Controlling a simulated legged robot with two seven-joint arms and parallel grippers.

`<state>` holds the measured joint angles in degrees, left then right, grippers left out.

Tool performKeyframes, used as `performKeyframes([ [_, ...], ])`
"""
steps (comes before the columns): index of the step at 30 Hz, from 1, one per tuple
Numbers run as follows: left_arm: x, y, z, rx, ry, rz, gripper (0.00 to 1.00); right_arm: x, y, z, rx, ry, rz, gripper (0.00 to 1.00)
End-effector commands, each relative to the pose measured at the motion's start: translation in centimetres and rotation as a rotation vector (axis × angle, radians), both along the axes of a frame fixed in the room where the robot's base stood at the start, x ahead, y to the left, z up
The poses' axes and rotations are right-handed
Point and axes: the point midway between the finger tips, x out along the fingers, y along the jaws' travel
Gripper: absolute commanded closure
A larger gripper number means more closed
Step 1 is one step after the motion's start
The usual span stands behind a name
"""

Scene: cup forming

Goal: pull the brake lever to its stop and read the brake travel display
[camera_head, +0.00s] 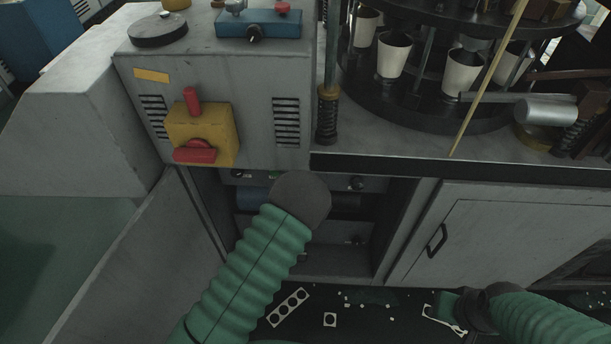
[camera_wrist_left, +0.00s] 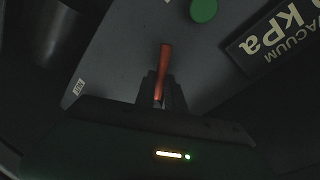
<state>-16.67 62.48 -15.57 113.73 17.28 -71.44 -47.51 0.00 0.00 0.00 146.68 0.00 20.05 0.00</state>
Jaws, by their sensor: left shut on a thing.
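In the left wrist view my left gripper (camera_wrist_left: 158,100) has its dark jaws shut on a slim red-orange lever (camera_wrist_left: 164,58), which stands out from a grey panel. In the head view my left arm reaches into the open cabinet, and its dark wrist (camera_head: 301,198) hides the jaws and the lever. I cannot make out a brake travel display or any reading. My right arm comes in at the bottom right, low over the floor; its dark wrist (camera_head: 484,306) shows, but the jaws are not clear.
Above the cabinet are a yellow-and-red switch (camera_head: 203,134) and a carousel with white cups (camera_head: 463,73). The cabinet door (camera_head: 150,255) stands open at left. Scraps (camera_head: 289,307) litter the floor.

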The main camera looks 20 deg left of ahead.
Motion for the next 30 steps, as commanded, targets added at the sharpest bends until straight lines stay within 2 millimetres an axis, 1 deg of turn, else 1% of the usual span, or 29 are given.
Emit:
performKeyframes([
  [14,-0.02,0.08,0.15,0.019,0.003,0.0,1.0,0.0,0.0,0.1,0.0,0.0,0.0,0.66],
  [15,-0.01,0.07,0.17,0.018,0.003,0.0,0.83,0.0,0.0,0.1,0.0,0.0,0.0,0.66],
  [19,0.0,0.08,0.17,0.017,0.003,0.001,0.66,0.0,0.0,0.1,0.0,0.0,0.0,0.66],
  [20,0.0,0.07,0.17,0.017,0.003,0.001,0.65,0.0,0.0,0.1,0.0,0.0,0.0,0.66],
  [27,0.0,0.07,0.12,0.016,0.003,0.001,0.65,0.0,0.0,0.09,0.0,0.0,0.0,0.66],
  [30,-0.47,-0.03,0.23,0.016,0.004,0.0,0.65,0.0,0.0,0.21,0.0,0.0,0.0,0.66],
])
